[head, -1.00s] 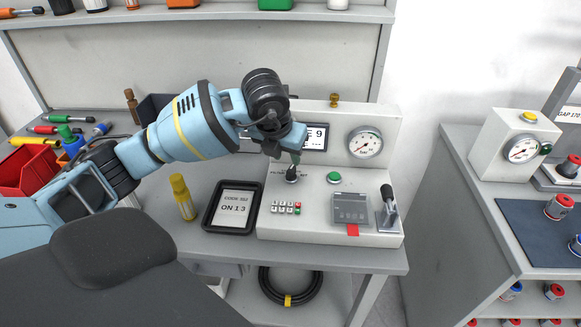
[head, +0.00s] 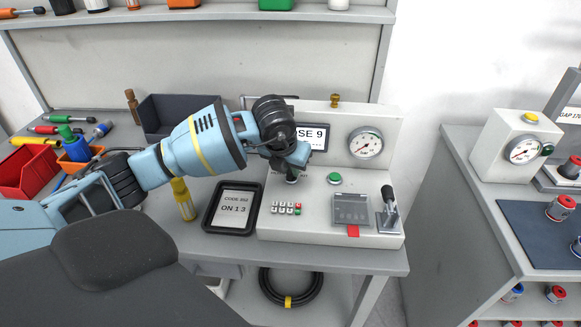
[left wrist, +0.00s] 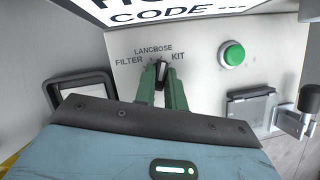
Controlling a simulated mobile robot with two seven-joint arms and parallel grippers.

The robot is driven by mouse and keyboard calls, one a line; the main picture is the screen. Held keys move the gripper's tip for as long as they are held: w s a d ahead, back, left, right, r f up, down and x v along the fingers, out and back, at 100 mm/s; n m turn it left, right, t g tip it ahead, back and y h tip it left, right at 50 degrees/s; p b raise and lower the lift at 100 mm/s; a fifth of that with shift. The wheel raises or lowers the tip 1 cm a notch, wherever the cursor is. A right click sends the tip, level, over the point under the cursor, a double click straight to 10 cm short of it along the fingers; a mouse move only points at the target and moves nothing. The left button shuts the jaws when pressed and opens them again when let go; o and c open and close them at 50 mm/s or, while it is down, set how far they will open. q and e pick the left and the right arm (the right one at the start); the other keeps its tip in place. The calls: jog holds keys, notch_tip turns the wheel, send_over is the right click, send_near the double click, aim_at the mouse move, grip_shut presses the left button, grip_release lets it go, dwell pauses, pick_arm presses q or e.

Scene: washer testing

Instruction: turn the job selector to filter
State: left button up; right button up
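The job selector is a small black knob (left wrist: 162,71) on the pale test panel (left wrist: 205,85). In the left wrist view, labels for filter, lance, hose and kit curve around it, with filter at left and kit at right. My left gripper (left wrist: 161,76) has its green fingers on either side of the knob, close against it, and looks shut on it. Which label the knob points to is hard to tell. In the head view my left gripper (head: 291,176) reaches down onto the panel and hides most of the knob. My right gripper is not in view.
A green button (head: 334,178), a gauge (head: 366,143), a keypad (head: 286,208) and a lever (head: 389,208) are on the same panel. A screen (head: 318,137) stands behind the gripper.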

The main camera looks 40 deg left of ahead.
pick_arm(q)
grip_shut()
